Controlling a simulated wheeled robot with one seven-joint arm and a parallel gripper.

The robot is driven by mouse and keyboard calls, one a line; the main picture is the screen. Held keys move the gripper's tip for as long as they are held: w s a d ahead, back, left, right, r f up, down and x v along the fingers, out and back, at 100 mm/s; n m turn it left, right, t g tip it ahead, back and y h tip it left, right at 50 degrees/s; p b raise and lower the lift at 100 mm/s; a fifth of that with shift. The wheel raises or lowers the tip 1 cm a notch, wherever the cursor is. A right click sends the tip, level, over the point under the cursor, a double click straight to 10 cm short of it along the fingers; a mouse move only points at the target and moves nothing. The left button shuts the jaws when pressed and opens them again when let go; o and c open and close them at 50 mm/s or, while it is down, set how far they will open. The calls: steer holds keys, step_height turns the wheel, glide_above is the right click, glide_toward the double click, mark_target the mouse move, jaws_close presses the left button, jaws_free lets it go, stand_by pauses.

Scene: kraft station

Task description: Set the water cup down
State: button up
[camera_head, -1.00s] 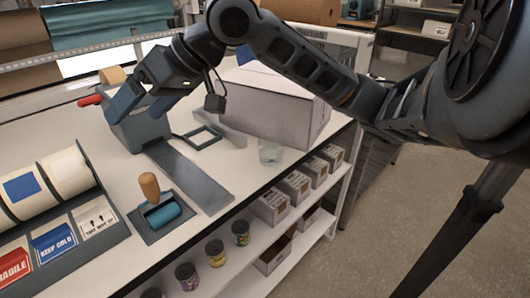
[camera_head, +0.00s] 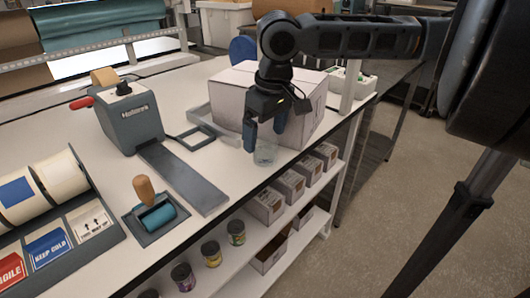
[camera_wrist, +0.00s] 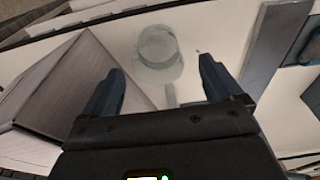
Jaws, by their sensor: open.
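The water cup (camera_head: 265,154) is a clear, see-through cup standing on the white worktop near its front edge, in front of the white box. It also shows in the wrist view (camera_wrist: 160,50), beyond my fingertips and roughly between them. My gripper (camera_head: 265,135) points down just above and behind the cup in the head view. In the wrist view my gripper (camera_wrist: 158,85) has its two fingers wide apart with nothing between them. Whether a finger touches the cup I cannot tell.
A large white box (camera_head: 228,92) stands right behind my gripper. A tape dispenser (camera_head: 132,120) with a long metal plate (camera_head: 183,178) is to the left. A blue roller (camera_head: 160,216) lies in a tray nearer. Small cartons (camera_head: 265,206) sit on the shelf below.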

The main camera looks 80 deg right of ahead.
mark_target(265, 142)
steer(key=shift+d+f, duration=0.2)
steer(key=shift+f, duration=1.45)
steer(key=shift+w, duration=0.1)
steer(key=c, duration=1.2)
steer(key=shift+c, duration=0.2)
steer(key=shift+r, duration=0.15)
steer(key=shift+w+a+r, duration=0.1)
steer(key=shift+a+r, duration=0.1)
steer(key=shift+r, duration=0.15)
step_height(265, 142, up, 6)
steer(key=w+a+b, duration=0.1)
steer(key=w+a, duration=0.4)
steer(key=a, duration=0.3)
steer(key=w+a+b, duration=0.1)
steer(key=w+a, duration=0.4)
steer(key=a, duration=0.3)
steer(key=shift+a+b, duration=0.3)
steer(key=shift+b, duration=0.1)
